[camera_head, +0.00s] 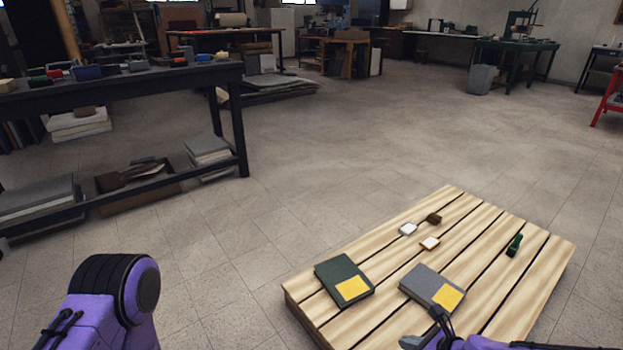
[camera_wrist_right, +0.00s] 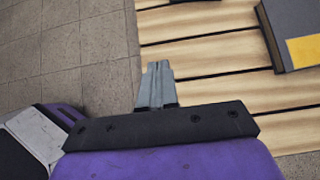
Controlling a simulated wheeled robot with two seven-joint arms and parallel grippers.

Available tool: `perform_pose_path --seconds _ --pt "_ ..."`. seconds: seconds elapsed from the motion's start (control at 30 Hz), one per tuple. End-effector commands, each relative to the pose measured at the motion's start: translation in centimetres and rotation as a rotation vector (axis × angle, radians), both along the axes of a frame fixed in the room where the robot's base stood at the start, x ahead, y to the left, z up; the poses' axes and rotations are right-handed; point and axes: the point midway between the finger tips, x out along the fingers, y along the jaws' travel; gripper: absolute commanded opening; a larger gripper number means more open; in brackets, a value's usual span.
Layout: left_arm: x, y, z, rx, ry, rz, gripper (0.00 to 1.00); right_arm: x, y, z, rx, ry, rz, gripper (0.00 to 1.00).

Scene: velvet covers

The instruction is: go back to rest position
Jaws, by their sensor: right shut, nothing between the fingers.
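My right gripper (camera_head: 409,342) is at the bottom edge of the head view, just in front of the grey book. In the right wrist view its two pale fingers (camera_wrist_right: 157,72) are together, with nothing between them. The fingers show against the edge of the slatted wooden platform and the floor. My left arm shows at the bottom left of the head view, but its gripper is out of view. A grey book (camera_head: 425,283) with a yellow patch lies on the platform (camera_head: 478,235). A dark green book (camera_head: 337,270) with a yellow patch lies to its left.
Small white (camera_head: 408,229), brown (camera_head: 434,218) and white-and-orange (camera_head: 430,244) pieces lie farther back on the platform. A green object (camera_head: 515,245) lies at its right. A dark workbench (camera_head: 225,76) stands at the left. The floor between is clear.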

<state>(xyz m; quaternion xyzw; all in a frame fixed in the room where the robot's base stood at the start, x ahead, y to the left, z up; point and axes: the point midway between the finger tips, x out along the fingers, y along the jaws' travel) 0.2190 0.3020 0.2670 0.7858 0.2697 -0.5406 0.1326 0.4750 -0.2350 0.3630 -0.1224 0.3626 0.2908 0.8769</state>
Motion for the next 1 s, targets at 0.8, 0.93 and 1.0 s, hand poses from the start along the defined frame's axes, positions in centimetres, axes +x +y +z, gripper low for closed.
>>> perform_pose_path --seconds 0.8,0.93,1.0 --pt "-1.3 -0.6 -3.3 -0.031 0.079 -0.046 0.43 -16.9 1.8 -12.6 -0.847 0.011 0.964 0.0" --pt "-1.5 -0.7 -4.6 -0.037 0.092 -0.054 0.43 -21.5 -0.1 -14.7 -1.005 0.024 1.246 0.0" --pt "-1.6 -0.7 -5.2 -0.039 0.096 -0.057 0.43 -23.3 -1.2 -15.4 -1.07 0.028 1.371 0.0"
